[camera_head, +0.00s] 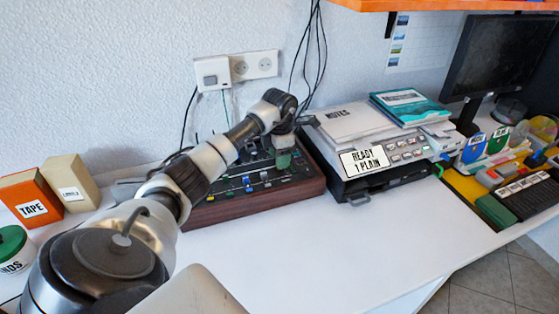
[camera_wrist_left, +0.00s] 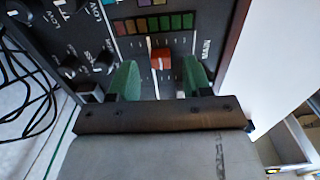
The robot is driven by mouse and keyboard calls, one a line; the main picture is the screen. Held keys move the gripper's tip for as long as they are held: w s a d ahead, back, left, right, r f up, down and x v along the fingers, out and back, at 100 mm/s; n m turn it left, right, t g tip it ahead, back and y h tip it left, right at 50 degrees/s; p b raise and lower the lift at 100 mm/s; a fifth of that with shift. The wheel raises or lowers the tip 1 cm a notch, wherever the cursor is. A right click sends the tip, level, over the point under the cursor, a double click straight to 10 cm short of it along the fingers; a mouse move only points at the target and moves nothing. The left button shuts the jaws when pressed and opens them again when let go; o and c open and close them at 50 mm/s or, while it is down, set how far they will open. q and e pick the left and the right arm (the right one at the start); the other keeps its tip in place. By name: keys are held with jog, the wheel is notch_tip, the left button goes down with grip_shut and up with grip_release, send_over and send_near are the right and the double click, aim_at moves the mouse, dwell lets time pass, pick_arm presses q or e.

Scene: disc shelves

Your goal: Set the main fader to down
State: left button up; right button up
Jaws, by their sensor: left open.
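The mixer (camera_head: 240,208) is a dark console with wooden sides on the white desk, with rows of small knobs and coloured fader caps. My left gripper (camera_head: 284,158) is over its right end, pointing down. In the left wrist view the open gripper (camera_wrist_left: 160,80) has one green fingertip on each side of a red fader cap (camera_wrist_left: 160,60), with a visible gap to both. The word MAIN is printed at the panel's right edge, near this cap. In the head view my gripper and arm hide the cap and part of the panel. My right gripper is not in view.
A printer (camera_head: 385,160) with a notes pad and a teal book stands right of the mixer. Boxes (camera_head: 30,198) stand at the left. Black cables hang behind the mixer. The desk front (camera_head: 330,245) is clear.

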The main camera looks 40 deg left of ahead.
pick_arm(q)
jog(key=shift+f, duration=1)
grip_shut()
